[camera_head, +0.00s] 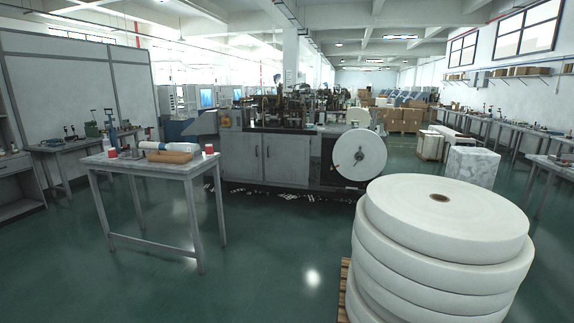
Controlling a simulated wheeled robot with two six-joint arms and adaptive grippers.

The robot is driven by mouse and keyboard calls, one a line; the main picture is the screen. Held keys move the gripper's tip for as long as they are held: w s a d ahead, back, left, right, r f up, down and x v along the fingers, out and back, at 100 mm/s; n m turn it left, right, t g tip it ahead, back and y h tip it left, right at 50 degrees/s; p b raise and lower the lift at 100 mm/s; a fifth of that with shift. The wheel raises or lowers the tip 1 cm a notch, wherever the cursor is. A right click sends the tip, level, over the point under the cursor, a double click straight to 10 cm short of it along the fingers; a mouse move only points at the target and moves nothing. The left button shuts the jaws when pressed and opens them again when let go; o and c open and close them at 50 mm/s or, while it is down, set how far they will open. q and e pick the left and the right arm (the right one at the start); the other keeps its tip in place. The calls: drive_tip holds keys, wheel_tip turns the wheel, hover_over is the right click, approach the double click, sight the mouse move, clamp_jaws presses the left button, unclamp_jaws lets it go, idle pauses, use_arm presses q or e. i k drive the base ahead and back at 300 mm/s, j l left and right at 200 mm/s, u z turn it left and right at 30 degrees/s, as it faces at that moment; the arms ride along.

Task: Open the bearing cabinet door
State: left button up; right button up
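A large grey cup-forming machine stands in the middle distance. Its base is a cabinet with two light grey doors, a left door (242,157) and a right door (279,160). Both doors look shut. Which part the task calls the bearing cabinet cannot be told for certain. A white paper reel (359,155) is mounted on the machine's right end and covers part of that end. Neither of my grippers nor my arms shows in the head view.
A metal table (150,164) with cups, a bottle and a brown object stands left, partly before the machine. Stacked white paper rolls (445,222) on a wooden pallet (343,290) fill the right foreground. Green floor (285,245) between them is clear. Workbenches line both sides.

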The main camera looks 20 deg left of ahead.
sight(287, 157)
drive_tip(key=i+j+u, duration=0.8)
drive_tip(key=i+j, duration=0.15)
drive_tip(key=i, duration=0.3)
drive_tip(key=i+j+u, duration=0.15)
drive_tip(key=i, duration=0.35)
drive_tip(key=i+j, duration=0.15)
drive_tip(key=i, duration=0.3)
drive_tip(key=i+z, duration=0.5)
drive_tip(key=i, duration=1.65)
drive_tip(key=i+j, duration=0.1)
drive_tip(key=i, duration=2.25)
drive_tip(key=i+j+u, duration=0.1)
drive_tip(key=i+u, duration=0.35)
drive_tip(key=i, duration=0.2)
drive_tip(key=i+l+u, duration=0.1)
drive_tip(key=i+u, duration=0.35)
drive_tip(key=i, duration=0.2)
drive_tip(key=i+j+z, duration=0.6)
drive_tip(key=j, duration=0.3)
drive_tip(key=i+j+z, duration=0.4)
drive_tip(key=j, duration=0.4)
drive_tip(key=i+j+z, duration=0.15)
drive_tip(key=j, duration=0.3)
drive_tip(key=i, duration=0.05)
